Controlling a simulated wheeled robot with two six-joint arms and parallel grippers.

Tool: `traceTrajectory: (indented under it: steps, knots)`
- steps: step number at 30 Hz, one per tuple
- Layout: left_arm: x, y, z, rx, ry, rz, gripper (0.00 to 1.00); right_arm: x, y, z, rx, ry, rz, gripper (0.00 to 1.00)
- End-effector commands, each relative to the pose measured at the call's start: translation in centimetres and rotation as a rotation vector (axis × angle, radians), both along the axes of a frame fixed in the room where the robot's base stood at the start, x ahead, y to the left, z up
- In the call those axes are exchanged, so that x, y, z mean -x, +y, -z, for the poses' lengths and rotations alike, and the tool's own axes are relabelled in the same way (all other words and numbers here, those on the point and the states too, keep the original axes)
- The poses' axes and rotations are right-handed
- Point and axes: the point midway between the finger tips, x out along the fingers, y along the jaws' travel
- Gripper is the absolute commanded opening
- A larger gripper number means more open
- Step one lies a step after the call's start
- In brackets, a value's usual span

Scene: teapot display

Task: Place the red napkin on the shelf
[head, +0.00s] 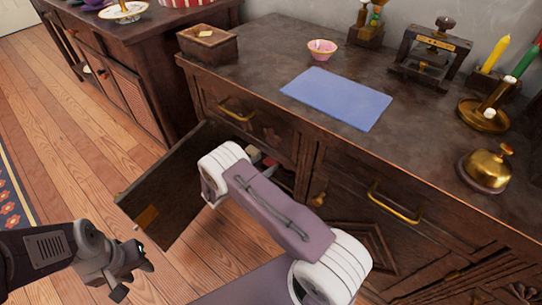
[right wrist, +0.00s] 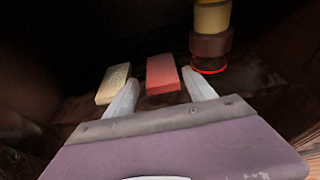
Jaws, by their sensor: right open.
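The red napkin (right wrist: 162,74), a flat folded-looking block, lies inside the dark open cabinet in the right wrist view. It lies just beyond and between the two fingertips of my right gripper (right wrist: 162,92), which is open and empty. In the head view a small red patch (head: 270,161) shows in the cabinet opening, while my right arm hides the right gripper. My left gripper (head: 134,280) is at the lower left, over the floor, with its fingertips apart and nothing visible between them. I cannot tell which surface is the shelf.
A pale yellow block (right wrist: 112,84) lies left of the napkin, and a yellow-brown container (right wrist: 210,30) stands right. The cabinet door (head: 170,195) hangs open. A blue cloth (head: 336,98), a pink bowl (head: 322,50), a wooden box (head: 208,43) and a brass bell (head: 487,168) are on top.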

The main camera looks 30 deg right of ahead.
Motion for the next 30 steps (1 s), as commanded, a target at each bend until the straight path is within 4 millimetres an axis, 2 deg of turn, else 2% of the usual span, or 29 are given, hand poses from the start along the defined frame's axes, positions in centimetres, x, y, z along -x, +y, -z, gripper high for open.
traceTrajectory:
  steps: [1,3,9,15,18,20,23,25,27,30]
  knots:
    - [0.0,0.0,-1.1,0.0,0.0,0.0,0.36,0.4,1.1,-0.9,0.001,0.0,-0.004,0.63]
    - [0.0,0.0,-1.8,0.0,0.0,0.0,0.36,0.9,2.3,-1.3,0.001,0.0,-0.003,0.63]
    - [0.0,0.0,-2.7,0.0,0.0,0.0,0.36,2.0,4.9,-1.9,0.001,-0.001,-0.002,0.63]
    - [0.0,0.0,-2.7,0.0,0.0,0.0,0.36,2.3,5.2,-1.8,-0.003,-0.002,0.005,0.63]
    - [0.0,0.0,-2.7,0.0,0.0,0.0,0.36,3.5,4.3,-2.7,-0.068,-0.011,0.086,0.63]
    - [0.0,0.0,-2.7,0.0,0.0,0.0,0.36,5.4,3.4,-3.7,-0.164,-0.03,0.204,0.63]
    - [0.0,0.0,-2.7,0.0,0.0,0.0,0.36,10.6,2.4,-5.9,-0.4,-0.102,0.492,0.63]
    - [0.0,0.0,-2.7,0.0,0.0,0.0,0.36,14.5,3.1,-7.4,-0.588,-0.188,0.715,0.63]
    - [0.0,0.0,-2.7,0.0,0.0,0.0,0.36,17.9,4.5,-9.0,-0.775,-0.305,0.944,0.63]
    - [0.0,0.0,-2.7,0.0,0.0,0.0,0.36,21.2,7.1,-11.1,-1.017,-0.505,1.24,0.63]
